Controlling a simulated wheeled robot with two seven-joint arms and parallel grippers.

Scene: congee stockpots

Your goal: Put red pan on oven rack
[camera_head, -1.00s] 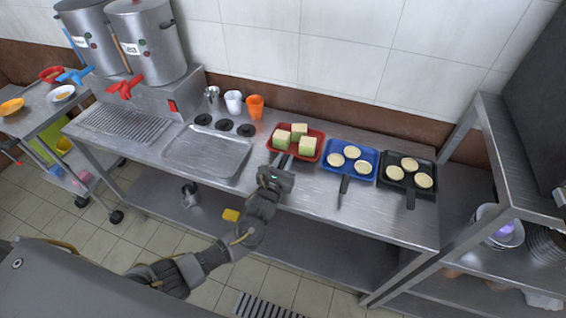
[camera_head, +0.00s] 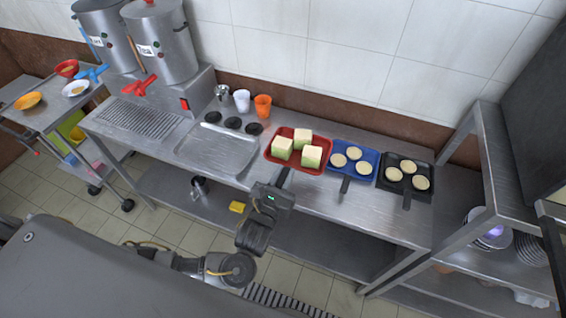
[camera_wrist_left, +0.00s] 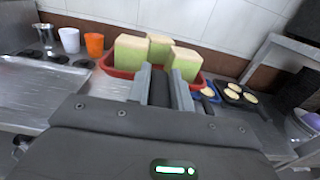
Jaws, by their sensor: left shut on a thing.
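I cannot tell whether the pan is clear of the counter. My right gripper is not in view. No oven rack can be made out for certain.
A blue pan (camera_head: 365,178) and a black pan (camera_head: 421,197) with pale rounds stand to the right. A metal tray (camera_head: 214,150) and cups (camera_head: 262,106) are to the left. A steel shelf unit (camera_head: 488,150) stands at the far right.

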